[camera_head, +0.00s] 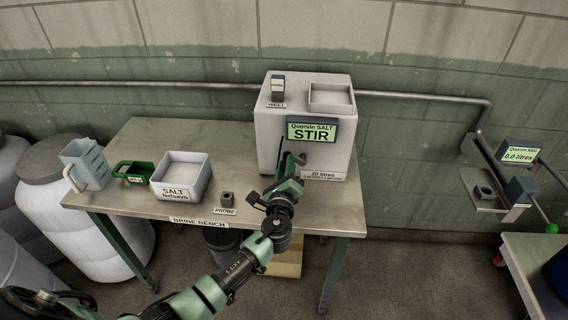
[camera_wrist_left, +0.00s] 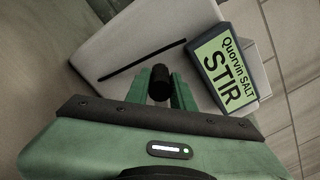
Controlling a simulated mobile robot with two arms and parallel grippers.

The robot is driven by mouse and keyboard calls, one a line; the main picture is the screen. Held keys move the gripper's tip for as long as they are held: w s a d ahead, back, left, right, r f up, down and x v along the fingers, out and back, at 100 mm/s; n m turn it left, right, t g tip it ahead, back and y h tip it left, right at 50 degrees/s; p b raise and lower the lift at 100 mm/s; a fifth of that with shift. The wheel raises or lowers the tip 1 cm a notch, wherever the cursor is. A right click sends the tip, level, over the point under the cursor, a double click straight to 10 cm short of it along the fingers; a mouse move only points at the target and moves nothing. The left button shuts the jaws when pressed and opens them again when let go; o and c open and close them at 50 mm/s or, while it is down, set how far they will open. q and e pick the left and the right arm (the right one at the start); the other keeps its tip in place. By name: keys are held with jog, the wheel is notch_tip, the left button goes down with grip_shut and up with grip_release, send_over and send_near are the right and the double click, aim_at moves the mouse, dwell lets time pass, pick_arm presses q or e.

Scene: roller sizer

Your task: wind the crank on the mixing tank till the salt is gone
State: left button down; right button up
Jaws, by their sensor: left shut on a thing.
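The mixing tank (camera_head: 341,160) is a pale box at the back right of the bench; the left wrist view also shows its body (camera_wrist_left: 130,45). Its display (camera_head: 313,131) reads "Quorvin SALT STIR", and this sign (camera_wrist_left: 226,68) is also in the left wrist view. My left gripper (camera_head: 290,172) is at the tank's front. In the left wrist view my left gripper (camera_wrist_left: 160,92) is shut on the dark crank handle (camera_wrist_left: 160,78). The salt inside the tank is not visible. My right gripper is not in view.
On the bench (camera_head: 145,150) stand a blue jug (camera_head: 88,163), a green scoop (camera_head: 132,172), a white salt tray (camera_head: 181,191) and a small probe holder (camera_head: 227,199). White drums (camera_head: 75,215) stand at left. A wall shelf (camera_head: 482,187) is at right.

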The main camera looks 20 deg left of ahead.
aim_at(300, 161)
pick_arm(q)
jog(key=shift+w+d+r+m+p, duration=0.15)
jog(key=shift+d+r+m+p, duration=0.35)
jog(key=shift+m+p, duration=0.75)
jog(key=shift+w+d+r+m+p, duration=0.2)
jog(key=shift+d+m+p, duration=0.45)
jog(key=shift+m, duration=1.25)
jog(key=shift+w+d+r+m+p, duration=0.1)
jog(key=shift+d+r+m+p, duration=0.55)
jog(key=shift+m, duration=0.9)
jog(key=shift+f, duration=0.25)
jog(key=c, duration=1.2)
grip_release()
jog(key=shift+d, duration=0.1)
jog(key=shift+r, duration=0.1)
jog(key=v, duration=0.7)
jog(key=shift+s, duration=0.4)
